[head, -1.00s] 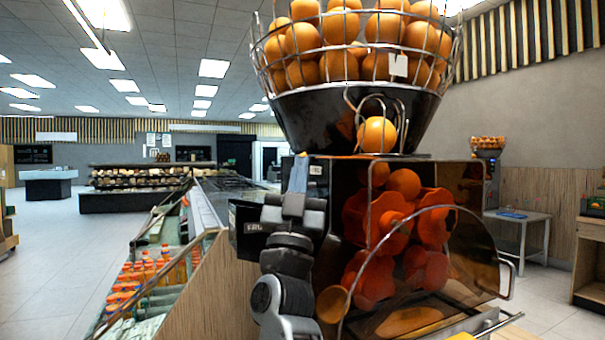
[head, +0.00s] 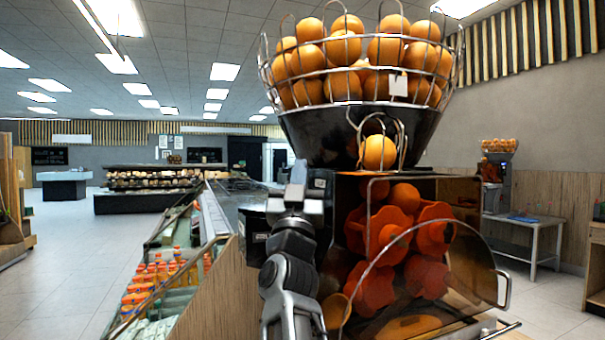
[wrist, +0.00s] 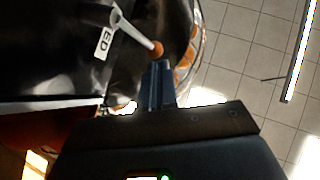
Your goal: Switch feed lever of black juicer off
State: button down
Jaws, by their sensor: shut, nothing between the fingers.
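The black juicer (head: 335,130) stands right of centre in the head view, with a wire basket of oranges on top and red-orange press drums behind a clear cover. In the wrist view, the feed lever (wrist: 133,33) is a pale rod with an orange tip, slanting down to the right beside a white label ending in "ED" (wrist: 103,42). My gripper (wrist: 158,66) is shut and empty, its fingertips just below the orange tip; I cannot tell whether they touch it. In the head view my gripper (head: 298,172) is upright at the juicer's left side, and the lever cannot be made out.
A refrigerated case with orange bottles (head: 150,280) and a wood side panel (head: 215,300) stand left of the juicer. Open tiled floor (head: 60,250) lies at the far left. A small table (head: 530,235) with another juicer (head: 497,170) stands behind at the right.

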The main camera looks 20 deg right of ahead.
jog(key=shift+w+r+b, duration=0.25)
jog(key=shift+w+b, duration=0.55)
jog(key=shift+w, duration=0.25)
jog(key=shift+r, duration=0.1)
dwell(1.2)
